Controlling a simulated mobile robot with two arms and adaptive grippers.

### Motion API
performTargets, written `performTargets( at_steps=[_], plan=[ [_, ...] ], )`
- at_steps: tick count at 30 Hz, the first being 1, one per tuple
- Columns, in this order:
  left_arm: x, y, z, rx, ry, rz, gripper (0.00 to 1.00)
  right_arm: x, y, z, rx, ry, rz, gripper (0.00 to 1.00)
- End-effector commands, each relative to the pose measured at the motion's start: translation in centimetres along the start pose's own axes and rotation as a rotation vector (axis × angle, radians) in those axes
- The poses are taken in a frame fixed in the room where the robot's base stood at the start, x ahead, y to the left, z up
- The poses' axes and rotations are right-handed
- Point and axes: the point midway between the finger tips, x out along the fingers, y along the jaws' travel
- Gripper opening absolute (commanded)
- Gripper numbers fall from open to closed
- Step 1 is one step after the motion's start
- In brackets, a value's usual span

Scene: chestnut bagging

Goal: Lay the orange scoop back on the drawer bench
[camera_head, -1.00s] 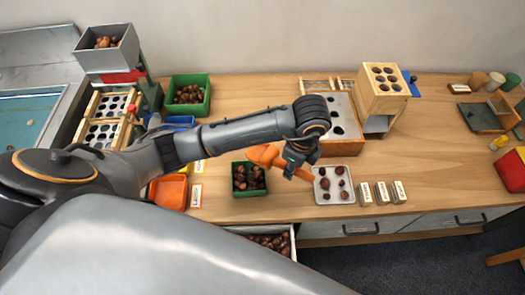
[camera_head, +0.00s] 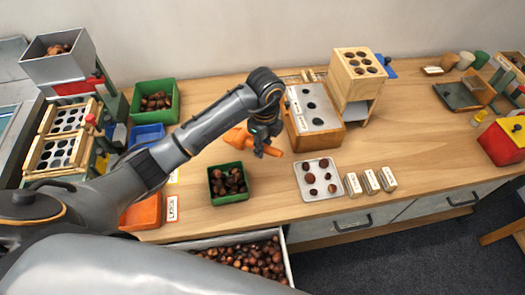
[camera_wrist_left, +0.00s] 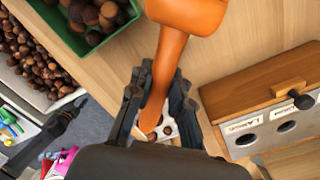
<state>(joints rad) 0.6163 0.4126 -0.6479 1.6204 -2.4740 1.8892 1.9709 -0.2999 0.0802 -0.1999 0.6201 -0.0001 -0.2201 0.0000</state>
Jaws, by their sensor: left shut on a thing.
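My left gripper (camera_head: 264,148) is shut on the handle of the orange scoop (camera_head: 237,138). It holds the scoop over the wooden drawer bench (camera_head: 430,122), behind the gap between a green chestnut box and a white tray. In the left wrist view the scoop (camera_wrist_left: 168,62) runs up from between the fingers, its wide head at the top of the picture. Whether the scoop touches the bench top is hard to tell.
The green box (camera_head: 218,200) of chestnuts and the white tray (camera_head: 301,190) stand near the front edge. A wooden box with a holed top (camera_head: 333,135) stands right of the gripper. An open drawer (camera_head: 292,262) of chestnuts juts out in front. Bench to the right is mostly clear.

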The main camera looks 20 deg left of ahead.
Motion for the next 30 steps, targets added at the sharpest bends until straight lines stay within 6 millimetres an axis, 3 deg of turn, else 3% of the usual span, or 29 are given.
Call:
performTargets(
  at_steps=[6,11,18,29,30],
  plan=[
    [2.2,-1.7,0.9,0.0,0.001,-0.003,0.0,-0.1,0.0,0.0,0.0,0.0,0.0,0.4],
    [3.1,-2.3,1.3,-0.001,0.0,-0.003,0.0,-0.2,0.0,0.0,0.0,0.0,0.0,0.4],
    [6.0,-2.3,1.2,0.0,0.0,-0.003,0.0,-0.9,0.1,-0.1,0.0,0.0,0.0,0.4],
    [6.5,-2.3,1.2,0.0,-0.001,-0.004,0.0,-0.6,0.0,0.0,0.0,0.0,0.0,0.4],
    [6.5,-2.3,1.2,0.0,0.0,-0.004,0.23,-0.7,0.0,-0.1,0.0,0.0,0.0,0.4]
  ],
)
